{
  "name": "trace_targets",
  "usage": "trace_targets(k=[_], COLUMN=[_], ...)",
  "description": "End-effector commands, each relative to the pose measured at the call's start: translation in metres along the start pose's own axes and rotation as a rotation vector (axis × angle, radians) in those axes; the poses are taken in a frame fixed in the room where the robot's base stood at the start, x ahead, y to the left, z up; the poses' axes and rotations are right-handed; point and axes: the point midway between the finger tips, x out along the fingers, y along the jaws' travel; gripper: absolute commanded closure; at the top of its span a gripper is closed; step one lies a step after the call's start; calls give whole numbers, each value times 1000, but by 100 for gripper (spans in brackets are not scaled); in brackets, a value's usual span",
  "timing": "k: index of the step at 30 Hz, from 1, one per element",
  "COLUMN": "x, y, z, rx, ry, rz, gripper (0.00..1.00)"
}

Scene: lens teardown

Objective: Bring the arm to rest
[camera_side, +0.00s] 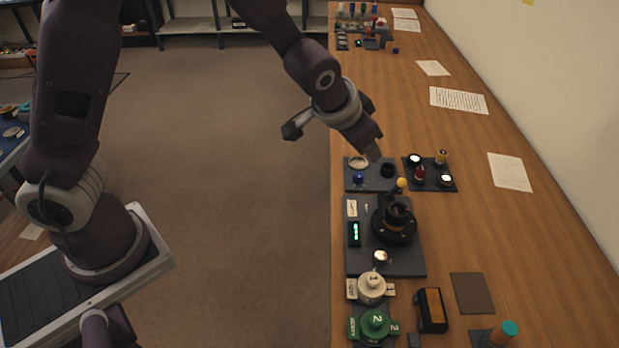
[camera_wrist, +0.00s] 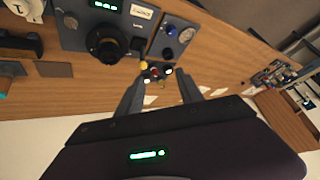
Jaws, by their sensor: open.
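My gripper (camera_side: 373,152) hangs above the wooden bench near the back edge of a dark tray. In the wrist view its two fingers are spread with nothing between them (camera_wrist: 160,88). A black round lens-like part (camera_side: 394,222) stands upright on a dark grey plate (camera_side: 405,264); it also shows in the wrist view (camera_wrist: 103,43). The plate carries a box with a green display (camera_side: 354,233). A small yellow ball-topped piece (camera_side: 401,183) shows at the lens's far side. My gripper appears apart from all of these.
A dark tray (camera_side: 355,184) holds a blue knob, a ring and a black part. Another tray (camera_side: 446,186) holds several small pieces. The bench's right side holds papers (camera_side: 510,172).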

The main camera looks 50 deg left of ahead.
Motion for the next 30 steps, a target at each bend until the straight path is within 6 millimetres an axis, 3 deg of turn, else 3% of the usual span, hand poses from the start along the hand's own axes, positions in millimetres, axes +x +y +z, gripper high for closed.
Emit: trace_targets(k=[1,4,6,9,12,15,18,30], x=[-37,-111,-162,-221,-256,-271,-277,-277], y=[-16,-37,-47,-55,-56,-55,-54,-54], z=[2,23,48,93,137,167,180,181], rx=[-71,-162,-196,-212,-212,-211,-209,-209], ry=[-18,-60,-76,-90,-103,-115,-125,-126], rz=[36,104,136,141,112,79,62,62], gripper=[56,56,56,56,56,56,56,56])
